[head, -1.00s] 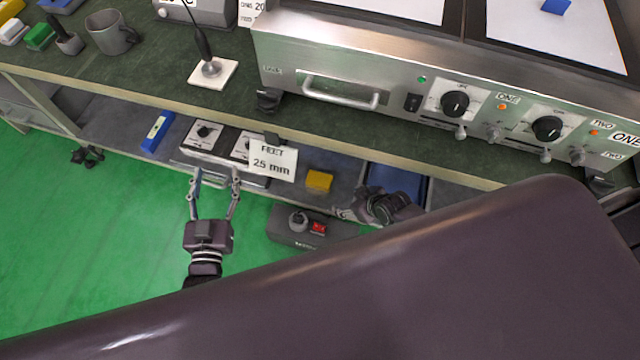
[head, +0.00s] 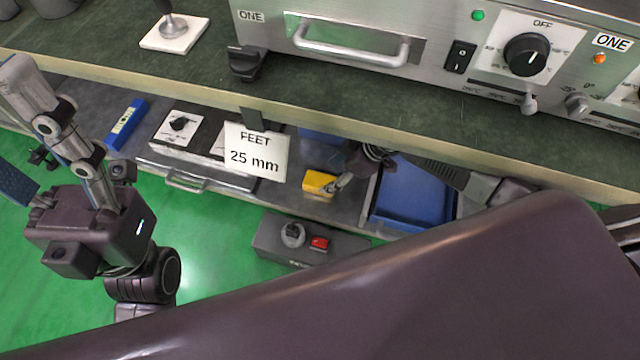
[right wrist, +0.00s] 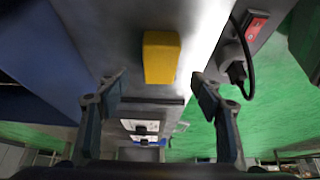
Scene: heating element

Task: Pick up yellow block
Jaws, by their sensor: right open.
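The yellow block (head: 318,183) lies on the lower shelf under the bench, right of the "FEET 25 mm" sign. My right gripper (head: 343,182) is at the block's right side in the head view, partly hidden and small. In the right wrist view its fingers (right wrist: 158,90) are spread apart and empty, with the yellow block (right wrist: 161,57) ahead of the gap between them. My left gripper (head: 20,135) is raised at the left of the head view, its fingers spread with nothing seen between them.
A blue tray (head: 412,192) is right of the block. The sign (head: 256,151) and a small hotplate unit (head: 190,160) are to its left. A dark box with a red switch (head: 312,246) is in front. The bench edge (head: 340,125) overhangs the shelf.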

